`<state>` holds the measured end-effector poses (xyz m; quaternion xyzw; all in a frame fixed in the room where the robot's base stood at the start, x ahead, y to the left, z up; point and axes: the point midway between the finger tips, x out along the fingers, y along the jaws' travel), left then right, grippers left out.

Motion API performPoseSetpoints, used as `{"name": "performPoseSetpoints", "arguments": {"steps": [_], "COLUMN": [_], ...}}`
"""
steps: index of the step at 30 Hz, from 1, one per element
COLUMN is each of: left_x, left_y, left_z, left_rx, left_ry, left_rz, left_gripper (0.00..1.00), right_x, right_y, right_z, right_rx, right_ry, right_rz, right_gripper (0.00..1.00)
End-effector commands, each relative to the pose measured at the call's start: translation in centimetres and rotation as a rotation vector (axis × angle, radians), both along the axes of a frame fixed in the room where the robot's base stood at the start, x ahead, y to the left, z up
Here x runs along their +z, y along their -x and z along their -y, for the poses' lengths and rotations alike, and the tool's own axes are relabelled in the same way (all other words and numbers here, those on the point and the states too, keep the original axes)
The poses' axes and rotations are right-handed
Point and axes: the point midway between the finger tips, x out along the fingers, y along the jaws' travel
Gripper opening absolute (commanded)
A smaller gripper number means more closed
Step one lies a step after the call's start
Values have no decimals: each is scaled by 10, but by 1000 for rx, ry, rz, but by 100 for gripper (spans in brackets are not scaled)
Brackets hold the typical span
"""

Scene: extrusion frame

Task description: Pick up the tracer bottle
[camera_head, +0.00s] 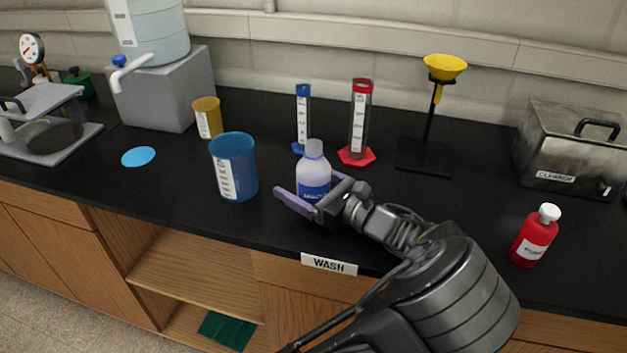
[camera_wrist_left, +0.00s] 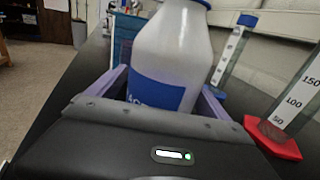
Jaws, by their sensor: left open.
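A white bottle with a blue label (camera_head: 313,172) stands upright on the black bench; I cannot read the whole label. My left gripper (camera_head: 305,185) is open, with its purple fingers on either side of this bottle. In the left wrist view the bottle (camera_wrist_left: 172,55) fills the space between the fingers, and its lower part is hidden behind the gripper body. A red bottle with a white cap (camera_head: 534,237) stands apart at the right; its label is too small to read. No label clearly says tracer. My right gripper is not in view.
A blue beaker (camera_head: 233,167) stands left of the white bottle. Blue (camera_head: 302,120) and red (camera_head: 359,122) cylinders stand close behind it. A yellow funnel on a stand (camera_head: 430,130) and a metal cleaner box (camera_head: 570,150) are farther right. The bench front edge is close, by the WASH label (camera_head: 329,264).

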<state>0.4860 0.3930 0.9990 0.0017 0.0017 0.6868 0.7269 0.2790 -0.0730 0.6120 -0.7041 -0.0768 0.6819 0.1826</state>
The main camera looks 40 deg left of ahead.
Motion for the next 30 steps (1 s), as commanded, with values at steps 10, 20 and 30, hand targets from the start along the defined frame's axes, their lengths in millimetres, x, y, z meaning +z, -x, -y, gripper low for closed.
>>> {"name": "performPoseSetpoints", "arguments": {"steps": [10,20,30], "left_x": [0,0,0], "left_y": [0,0,0], "left_z": [1,1,1], "left_rx": [-1,-1,-1], "left_ry": [0,0,0], "left_rz": [0,-1,-1], "left_gripper": [90,79,51], "right_x": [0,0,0], "right_y": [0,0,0], "right_z": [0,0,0], "right_rx": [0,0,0], "right_ry": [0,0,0], "right_rz": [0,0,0], "right_gripper": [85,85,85]}}
